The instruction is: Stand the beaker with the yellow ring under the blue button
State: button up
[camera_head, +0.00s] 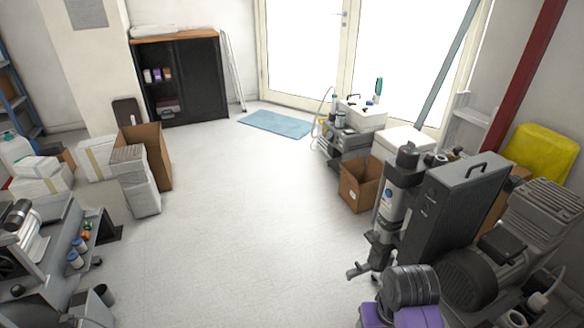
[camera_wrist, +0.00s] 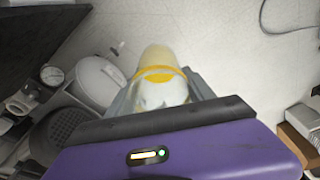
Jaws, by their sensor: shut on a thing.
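In the wrist view my gripper (camera_wrist: 160,97) is shut on a clear beaker with a yellow ring (camera_wrist: 161,73). A grey finger presses on each side of it. The beaker points away from the wrist camera, and its near end is hidden by my purple hand. Light floor shows behind it. In the head view neither the gripper's fingers nor the beaker can be made out; only a purple part of my arm shows at the bottom right. I cannot identify the blue button with certainty; a small blue spot shows on an upright grey unit (camera_head: 389,196).
A dark grey cabinet (camera_head: 457,210) and a motor compressor (camera_head: 480,270) crowd the right. A cardboard box (camera_head: 358,187) stands behind them. A workbench with small bottles (camera_head: 75,259) is at the left. The middle floor (camera_head: 240,220) is clear. Gauges and round machine parts (camera_wrist: 52,76) lie left in the wrist view.

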jog(key=s+r+p, duration=0.3)
jog(key=r+p, duration=0.4)
jog(key=s+r+p, duration=0.3)
jog(key=r+p, duration=0.5)
jog(key=shift+d, duration=0.2)
